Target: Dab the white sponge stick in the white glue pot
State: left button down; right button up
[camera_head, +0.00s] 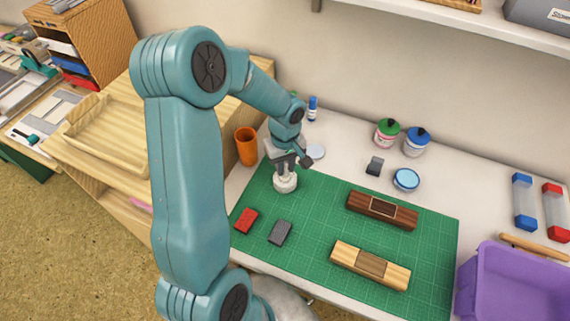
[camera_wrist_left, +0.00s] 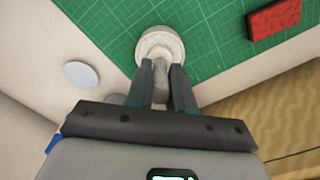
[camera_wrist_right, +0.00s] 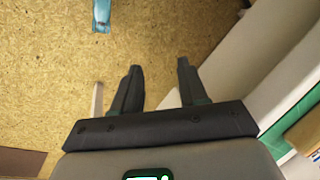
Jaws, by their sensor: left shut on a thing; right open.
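The white glue pot (camera_head: 285,184) stands on the left back part of the green mat; its round rim also shows in the left wrist view (camera_wrist_left: 158,38). My left gripper (camera_head: 287,160) is right above the pot. In the left wrist view, it (camera_wrist_left: 168,75) is shut on the pale sponge stick (camera_wrist_left: 160,88). The stick's far end meets the pot's opening; the sponge tip is hidden, so I cannot tell how deep it is. My right gripper (camera_wrist_right: 155,80) is open and empty, over the floor and away from the pot.
A white disc (camera_head: 315,151) lies behind the pot. An orange cup (camera_head: 246,146) stands to its left. A red block (camera_head: 246,220) and a grey block (camera_head: 280,232) lie in front on the green mat (camera_head: 310,250). Two wooden stamps and a purple bin (camera_head: 515,285) are to the right.

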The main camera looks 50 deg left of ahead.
pick_arm(q)
jog(key=shift+s+f+b, duration=0.1)
jog(key=shift+b, duration=0.2)
dwell(1.3)
jog(key=shift+r+p, duration=0.65)
jog(key=shift+r, duration=0.3)
jog(key=shift+r+p, duration=1.55)
jog(key=shift+r, duration=1.1)
jog(key=shift+f, duration=0.1)
